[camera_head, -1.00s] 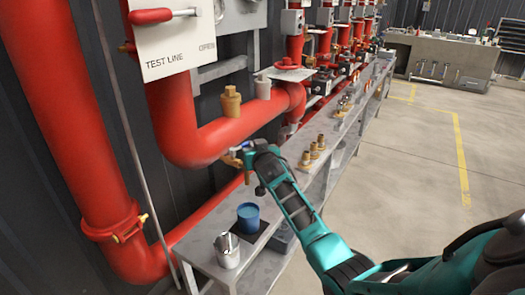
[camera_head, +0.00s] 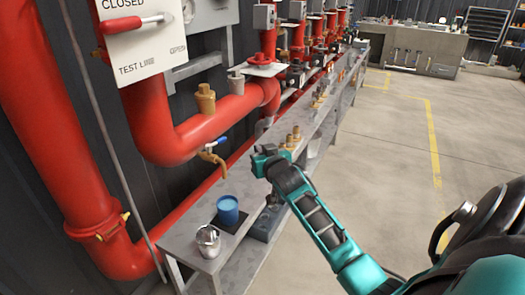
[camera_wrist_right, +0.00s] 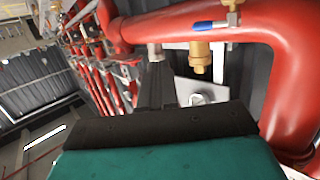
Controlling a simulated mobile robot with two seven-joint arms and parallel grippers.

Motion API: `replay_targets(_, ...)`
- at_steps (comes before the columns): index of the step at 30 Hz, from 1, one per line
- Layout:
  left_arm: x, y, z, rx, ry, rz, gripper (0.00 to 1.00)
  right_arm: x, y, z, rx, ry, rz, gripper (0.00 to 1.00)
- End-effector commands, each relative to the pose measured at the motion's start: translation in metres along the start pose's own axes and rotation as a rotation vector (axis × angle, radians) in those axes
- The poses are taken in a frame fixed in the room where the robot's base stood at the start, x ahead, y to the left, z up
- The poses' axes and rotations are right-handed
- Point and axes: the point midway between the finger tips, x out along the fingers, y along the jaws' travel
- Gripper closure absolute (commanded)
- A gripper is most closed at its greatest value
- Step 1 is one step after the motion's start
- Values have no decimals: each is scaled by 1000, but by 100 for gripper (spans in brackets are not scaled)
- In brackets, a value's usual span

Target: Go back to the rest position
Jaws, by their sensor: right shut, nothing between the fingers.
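My right gripper (camera_head: 262,160) is shut and empty in the head view, above the grey bench and to the right of the brass tap (camera_head: 211,158). A gap shows between the gripper and the tap. The tap has a blue handle (camera_head: 216,143) and sits low by the red pipes. In the right wrist view my right gripper's dark fingers (camera_wrist_right: 157,80) point forward, with a blue lever (camera_wrist_right: 208,26) and brass fitting (camera_wrist_right: 200,57) beyond them. My left gripper is not in view.
A blue cup (camera_head: 228,211) and a metal cup (camera_head: 208,241) stand on the near end of the grey bench (camera_head: 180,241). Several brass fittings (camera_head: 292,137) stand farther along it. Red pipes (camera_head: 160,130) line the left wall. The concrete floor (camera_head: 395,160) is clear on the right.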

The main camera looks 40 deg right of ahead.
Motion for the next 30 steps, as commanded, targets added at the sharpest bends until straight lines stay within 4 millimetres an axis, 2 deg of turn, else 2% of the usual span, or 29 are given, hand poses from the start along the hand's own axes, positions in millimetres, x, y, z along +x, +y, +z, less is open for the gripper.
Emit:
replay_targets(4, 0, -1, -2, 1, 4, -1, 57, -5, 3, 0, -1, 0, 0, 100)
replay_targets(22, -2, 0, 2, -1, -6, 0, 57, -7, 1, 3, -4, -4, -4, 100)
replay_targets(26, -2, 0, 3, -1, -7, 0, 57, -23, -16, 34, -46, -47, -49, 100)
replay_targets(29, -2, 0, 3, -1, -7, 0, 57, -54, -44, 81, -105, -112, -125, 100)
replay_targets(30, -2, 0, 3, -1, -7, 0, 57, -71, -56, 102, -131, -141, -163, 100)
